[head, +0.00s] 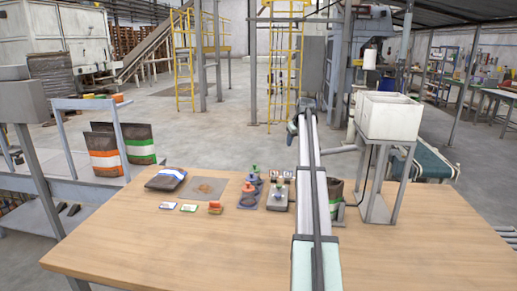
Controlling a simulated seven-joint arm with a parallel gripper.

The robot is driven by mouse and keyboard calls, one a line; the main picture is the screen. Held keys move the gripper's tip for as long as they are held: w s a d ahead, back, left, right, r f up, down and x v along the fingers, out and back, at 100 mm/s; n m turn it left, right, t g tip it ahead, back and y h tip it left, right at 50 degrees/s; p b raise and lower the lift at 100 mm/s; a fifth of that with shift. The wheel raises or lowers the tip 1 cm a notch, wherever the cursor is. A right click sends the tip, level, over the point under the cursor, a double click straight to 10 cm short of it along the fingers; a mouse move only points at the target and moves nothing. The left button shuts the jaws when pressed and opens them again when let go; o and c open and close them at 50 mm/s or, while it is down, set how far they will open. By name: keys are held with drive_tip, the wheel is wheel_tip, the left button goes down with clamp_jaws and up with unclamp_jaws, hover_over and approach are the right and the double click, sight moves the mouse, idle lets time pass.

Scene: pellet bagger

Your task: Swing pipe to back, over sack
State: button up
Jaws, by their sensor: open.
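A grey pipe (343,150) juts left from beside the white hopper, roughly level, at the right of the table. Its near-left end stops close to my arm. A dark open sack (336,187) with a green band stands below the pipe, partly hidden behind my arm. I cannot tell whether the pipe's mouth is over the sack. My arm reaches from the bottom centre up and away to a joint above the table's far edge.
The white hopper (390,115) stands on a grey frame (377,208) at the table's right. Left of my arm are a flat sack (166,178), a grey mat (203,189), small cards, and several knobbed pieces. The wooden table's (170,250) front is clear.

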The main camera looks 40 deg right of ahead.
drive_tip(key=w+a+f+n+y, duration=0.1)
drive_tip(key=w+a+f+n, duration=0.1)
drive_tip(key=w+a, duration=0.7)
drive_tip(key=shift+w+a+f, duration=0.35)
drive_tip(key=shift+a+f, duration=0.4)
drive_tip(key=shift+a, duration=1.5)
drive_tip(key=s+d+r+m+h, duration=0.15)
drive_tip(key=s+d+r, duration=0.25)
drive_tip(key=s+d, duration=0.6)
drive_tip(key=s+d+r+m, duration=0.2)
drive_tip(key=s+d+r, duration=0.2)
drive_tip(key=s+d, duration=0.6)
drive_tip(key=n+y, duration=0.1)
drive_tip(key=n, duration=0.1)
drive_tip(key=s+r+n+y, duration=0.2)
drive_tip(key=n, duration=0.1)
drive_tip(key=shift+a+r+n+y, duration=0.2)
drive_tip(key=shift+n+y, duration=0.15)
drive_tip(key=shift+s+a+n+g, duration=0.3)
drive_tip(key=shift+n+g, duration=0.1)
drive_tip(key=shift+n, duration=0.3)
drive_tip(key=shift+f, duration=0.15)
